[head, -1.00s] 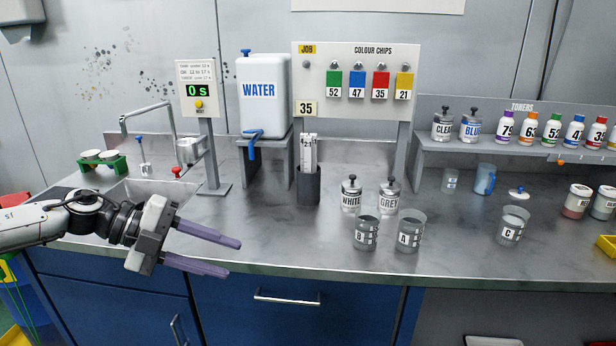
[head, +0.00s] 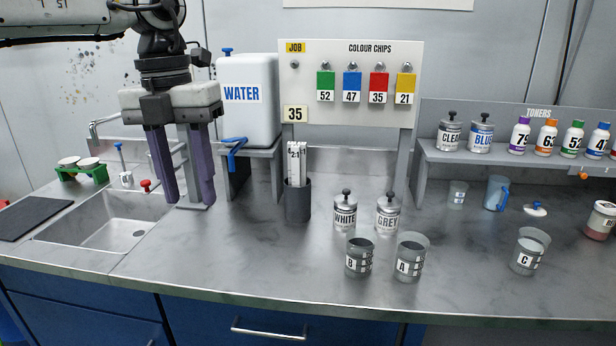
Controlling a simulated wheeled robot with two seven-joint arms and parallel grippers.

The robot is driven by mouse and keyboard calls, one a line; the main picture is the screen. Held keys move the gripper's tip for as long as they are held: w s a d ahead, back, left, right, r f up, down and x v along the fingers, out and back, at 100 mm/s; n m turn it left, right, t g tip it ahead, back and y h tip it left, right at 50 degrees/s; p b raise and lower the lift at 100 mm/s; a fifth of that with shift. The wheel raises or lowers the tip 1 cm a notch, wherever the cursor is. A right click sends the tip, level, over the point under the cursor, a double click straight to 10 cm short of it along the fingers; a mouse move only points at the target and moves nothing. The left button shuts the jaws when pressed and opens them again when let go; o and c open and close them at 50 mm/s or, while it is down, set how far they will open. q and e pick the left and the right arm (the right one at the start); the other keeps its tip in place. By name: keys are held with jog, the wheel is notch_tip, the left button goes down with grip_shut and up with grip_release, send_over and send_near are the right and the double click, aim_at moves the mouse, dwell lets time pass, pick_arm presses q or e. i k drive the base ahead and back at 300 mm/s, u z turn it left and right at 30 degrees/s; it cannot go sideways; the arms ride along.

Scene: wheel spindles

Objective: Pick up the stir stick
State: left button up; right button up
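White sticks (head: 297,163) marked "2:1" stand upright in a dark cylindrical holder (head: 298,202) on the counter, in the middle of the head view. Their lower ends are hidden inside the holder. My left gripper (head: 188,198) hangs at the left with its two purple fingers pointing down. It is open and empty, apart from the sticks and to their left. It hides part of the timer stand behind it. My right gripper is not in view.
A water container (head: 250,105) on a raised stand is between my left gripper and the holder. White (head: 345,213) and grey (head: 388,214) cans and cups B (head: 360,258) and A (head: 410,258) stand right of the holder. The sink (head: 105,222) is at the left.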

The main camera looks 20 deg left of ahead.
aim_at(295, 149)
jog(key=i, duration=1.15)
